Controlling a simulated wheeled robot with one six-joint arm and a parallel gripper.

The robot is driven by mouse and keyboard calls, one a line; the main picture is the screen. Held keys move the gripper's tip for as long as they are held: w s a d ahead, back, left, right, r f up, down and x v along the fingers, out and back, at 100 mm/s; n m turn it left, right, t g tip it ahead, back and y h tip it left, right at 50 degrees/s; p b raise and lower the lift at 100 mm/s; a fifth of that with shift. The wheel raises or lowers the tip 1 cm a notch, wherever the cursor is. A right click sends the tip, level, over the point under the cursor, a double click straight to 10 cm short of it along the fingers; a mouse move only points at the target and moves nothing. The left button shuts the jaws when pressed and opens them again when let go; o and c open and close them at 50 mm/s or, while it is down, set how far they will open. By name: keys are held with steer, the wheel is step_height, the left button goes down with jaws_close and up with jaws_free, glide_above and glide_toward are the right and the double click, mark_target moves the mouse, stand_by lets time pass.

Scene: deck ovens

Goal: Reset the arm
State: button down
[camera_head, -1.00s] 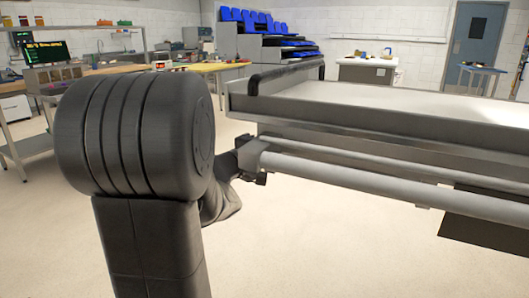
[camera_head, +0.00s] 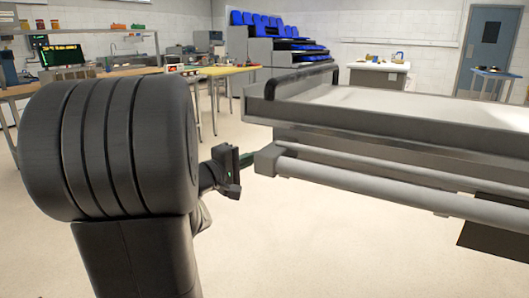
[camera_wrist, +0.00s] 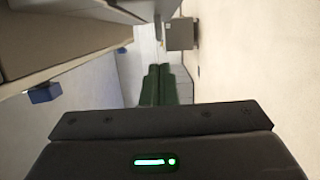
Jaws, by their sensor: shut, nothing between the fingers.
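My gripper (camera_head: 247,159) shows in the head view just left of the near end of a round grey bar (camera_head: 370,188). Its fingertips point right, toward the bar's end bracket, and look very close to it; I cannot tell whether they touch. In the wrist view my gripper's dark green fingers (camera_wrist: 159,72) lie side by side, shut, with nothing between them. My arm's large dark joint covers the left of the head view and hides part of the wrist.
A grey flat-topped unit with a raised rim (camera_head: 330,111) fills the right, above the bar. Workbenches and a yellow-topped table (camera_head: 225,71) stand behind at left. Pale floor (camera_head: 300,245) is open below.

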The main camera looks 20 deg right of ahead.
steer(key=shift+v, duration=1.3)
steer(key=d, duration=1.1)
steer(key=shift+w+d, duration=0.35)
steer(key=shift+w, duration=0.1)
